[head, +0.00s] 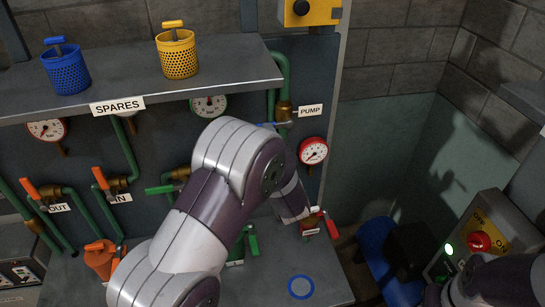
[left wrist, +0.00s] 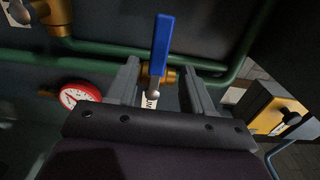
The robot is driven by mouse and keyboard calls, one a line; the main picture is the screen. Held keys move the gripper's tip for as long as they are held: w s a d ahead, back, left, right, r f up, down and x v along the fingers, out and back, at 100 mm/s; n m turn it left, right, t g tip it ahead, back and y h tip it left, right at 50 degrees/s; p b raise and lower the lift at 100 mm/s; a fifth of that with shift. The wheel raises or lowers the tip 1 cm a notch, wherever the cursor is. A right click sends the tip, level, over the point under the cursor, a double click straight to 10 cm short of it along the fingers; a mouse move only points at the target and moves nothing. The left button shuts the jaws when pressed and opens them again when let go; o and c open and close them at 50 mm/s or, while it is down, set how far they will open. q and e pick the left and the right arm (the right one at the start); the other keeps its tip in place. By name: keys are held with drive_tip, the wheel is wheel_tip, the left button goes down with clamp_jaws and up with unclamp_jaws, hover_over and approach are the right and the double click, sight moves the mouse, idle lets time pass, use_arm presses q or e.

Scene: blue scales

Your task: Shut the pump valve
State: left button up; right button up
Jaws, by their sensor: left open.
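The pump valve shows in the head view as a brass body (head: 284,110) on a green vertical pipe, beside the PUMP label (head: 311,111). Its blue lever (head: 266,125) points left, partly behind my left arm. In the left wrist view the blue lever (left wrist: 162,42) stands across the green pipe, over the brass body (left wrist: 167,76). My left gripper (left wrist: 162,80) is open, one finger on each side of the lever's base in that view, with gaps showing. Contact is not visible. In the head view my arm hides this gripper. My right gripper is not in view.
A red gauge (head: 313,151) sits below the pump valve, and a yellow box (head: 309,12) above it. The SPARES shelf (head: 225,62) juts out at upper left. Orange-handled valves (head: 100,178) are at left. A switch box with a red button (head: 480,241) stands at right.

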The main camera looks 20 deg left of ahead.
use_arm(q)
drive_tip(key=b+v, duration=0.1)
drive_tip(key=v, duration=0.3)
drive_tip(key=shift+s+d, duration=0.2)
drive_tip(key=shift+s, duration=0.05)
